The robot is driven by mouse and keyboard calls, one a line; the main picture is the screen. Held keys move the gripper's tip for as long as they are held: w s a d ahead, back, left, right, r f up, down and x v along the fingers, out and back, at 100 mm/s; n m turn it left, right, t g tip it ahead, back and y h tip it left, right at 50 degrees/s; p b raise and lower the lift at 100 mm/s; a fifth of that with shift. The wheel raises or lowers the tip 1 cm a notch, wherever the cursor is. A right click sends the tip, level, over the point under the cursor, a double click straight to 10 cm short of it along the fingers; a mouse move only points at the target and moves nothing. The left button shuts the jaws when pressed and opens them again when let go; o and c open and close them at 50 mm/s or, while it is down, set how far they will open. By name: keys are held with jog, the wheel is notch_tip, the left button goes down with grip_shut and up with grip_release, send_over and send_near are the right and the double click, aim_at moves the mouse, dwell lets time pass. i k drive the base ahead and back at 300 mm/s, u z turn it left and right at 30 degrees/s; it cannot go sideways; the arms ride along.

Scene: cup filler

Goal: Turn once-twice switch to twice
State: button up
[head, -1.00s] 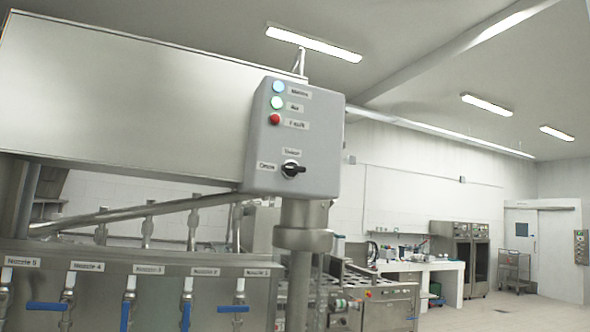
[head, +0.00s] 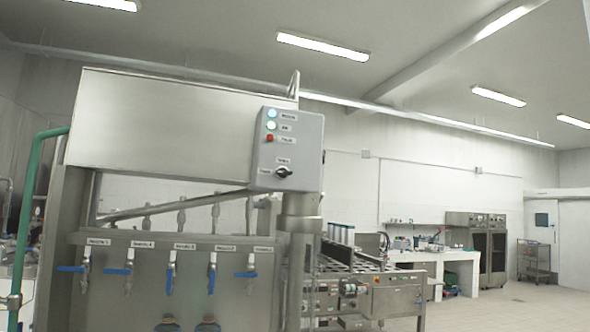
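The once-twice switch (head: 284,172) is a black rotary knob low on a grey control box (head: 292,140). Its small labels are too blurred to read now. The knob lies roughly level, pointing sideways; its exact setting is hard to tell at this size. Above it on the box are two lit lamps, one whitish-blue and one green, and a red button or lamp. The box stands on a steel post at the right end of the filler machine. My gripper is not in the head view.
The steel filler (head: 180,125) has several nozzle valves with blue handles, some turned sideways, some hanging down. A green pipe (head: 32,220) rises at the left. A steel conveyor unit (head: 375,290) stands right of the post. Floor (head: 500,312) is free at the lower right.

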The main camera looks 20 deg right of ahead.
aim_at(283, 172)
jog(key=u, duration=0.15)
jog(key=k, duration=0.25)
jog(key=z, duration=0.9)
jog(key=i, duration=2)
jog(key=u, duration=0.2)
